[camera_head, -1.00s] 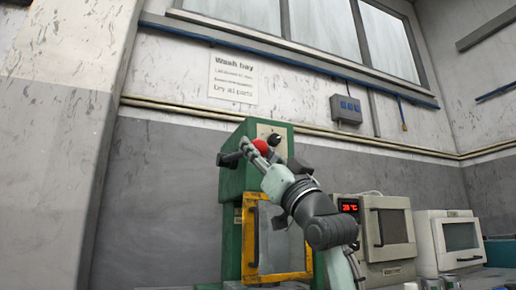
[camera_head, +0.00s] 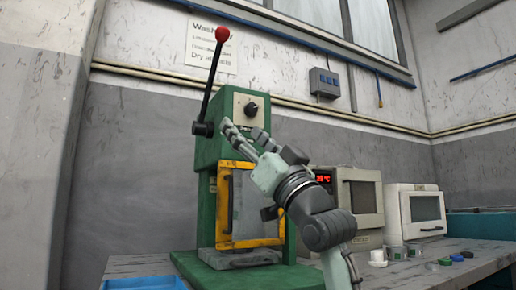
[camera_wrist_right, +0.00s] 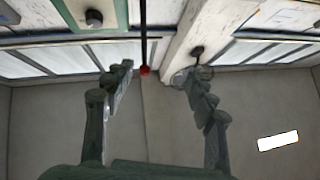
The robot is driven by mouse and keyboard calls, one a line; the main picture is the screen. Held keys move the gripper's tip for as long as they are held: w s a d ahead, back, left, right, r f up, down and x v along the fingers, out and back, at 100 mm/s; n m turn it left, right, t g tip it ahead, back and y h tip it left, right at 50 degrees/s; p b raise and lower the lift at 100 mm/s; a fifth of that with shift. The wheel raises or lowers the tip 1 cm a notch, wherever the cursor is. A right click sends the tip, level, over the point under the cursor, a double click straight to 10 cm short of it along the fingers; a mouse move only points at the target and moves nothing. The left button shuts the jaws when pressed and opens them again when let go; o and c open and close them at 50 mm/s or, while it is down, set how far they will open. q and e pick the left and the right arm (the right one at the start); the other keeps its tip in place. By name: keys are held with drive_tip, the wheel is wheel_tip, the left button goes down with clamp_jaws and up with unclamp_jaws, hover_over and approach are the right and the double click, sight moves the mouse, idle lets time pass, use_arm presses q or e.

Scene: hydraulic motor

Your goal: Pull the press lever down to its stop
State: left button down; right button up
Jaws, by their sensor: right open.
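The green press (camera_head: 206,215) stands on the workbench. Its black lever (camera_head: 212,75) rises steeply from a pivot on the press's left side and ends in a red knob (camera_head: 222,34) well above the press top. My right gripper (camera_head: 243,131) is open and empty in front of the upper press, below and right of the knob. In the right wrist view its spread fingers (camera_wrist_right: 155,78) show, with the red knob (camera_wrist_right: 145,71) and black rod in the gap between them, seemingly beyond the fingertips. My left gripper is not in view.
A yellow-framed guard (camera_head: 223,209) is on the press front, behind my right arm. Two box-shaped appliances, one with a red display (camera_head: 323,179), stand to the right, with small containers before them. A blue tray (camera_head: 145,283) lies at the lower left.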

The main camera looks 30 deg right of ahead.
drive_tip(key=v, duration=0.6)
drive_tip(key=shift+f, duration=0.1)
idle(0.3)
